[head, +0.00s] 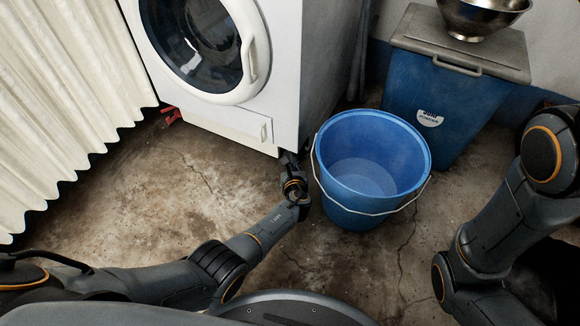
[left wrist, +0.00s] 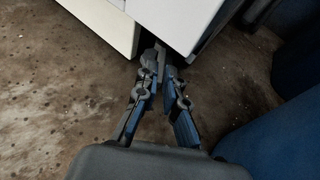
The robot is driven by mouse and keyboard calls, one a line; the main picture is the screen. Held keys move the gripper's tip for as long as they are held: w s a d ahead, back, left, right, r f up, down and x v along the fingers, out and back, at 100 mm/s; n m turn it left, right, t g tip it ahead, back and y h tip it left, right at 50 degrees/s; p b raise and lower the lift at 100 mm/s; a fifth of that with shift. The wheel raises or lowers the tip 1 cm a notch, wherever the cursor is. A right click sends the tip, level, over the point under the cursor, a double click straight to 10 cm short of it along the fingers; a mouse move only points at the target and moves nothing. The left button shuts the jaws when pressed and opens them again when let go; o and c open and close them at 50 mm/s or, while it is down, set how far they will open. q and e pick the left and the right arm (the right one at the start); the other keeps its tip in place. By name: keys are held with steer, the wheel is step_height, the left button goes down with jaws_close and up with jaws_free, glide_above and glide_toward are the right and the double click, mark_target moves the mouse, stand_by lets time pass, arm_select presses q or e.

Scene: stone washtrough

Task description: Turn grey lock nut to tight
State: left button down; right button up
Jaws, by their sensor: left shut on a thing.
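The white washing machine (head: 225,60) stands at the upper middle of the head view. My left gripper (head: 290,160) is low at the machine's front right bottom corner. In the left wrist view, my left gripper (left wrist: 161,68) has its fingertips close together just under that corner, shut on a small grey thing that appears to be the lock nut. The fingertips and the machine's edge mostly hide the nut, so its shape and how tight it sits cannot be told. My right arm is folded at the right of the head view, its gripper out of view.
A blue bucket (head: 334,200) with a wire handle stands close right of my left gripper. A blue bin (head: 440,100) with a grey lid and a metal bowl (head: 478,14) stands behind it. A white curtain (head: 60,100) hangs at left. Stained floor (head: 140,200) in front is clear.

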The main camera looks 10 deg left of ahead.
arm_select(q)
steer(key=shift+d+r, duration=0.1)
stand_by(0.3)
steer(key=c, duration=1.4)
jaws_free()
steer(key=shift+c, duration=0.2)
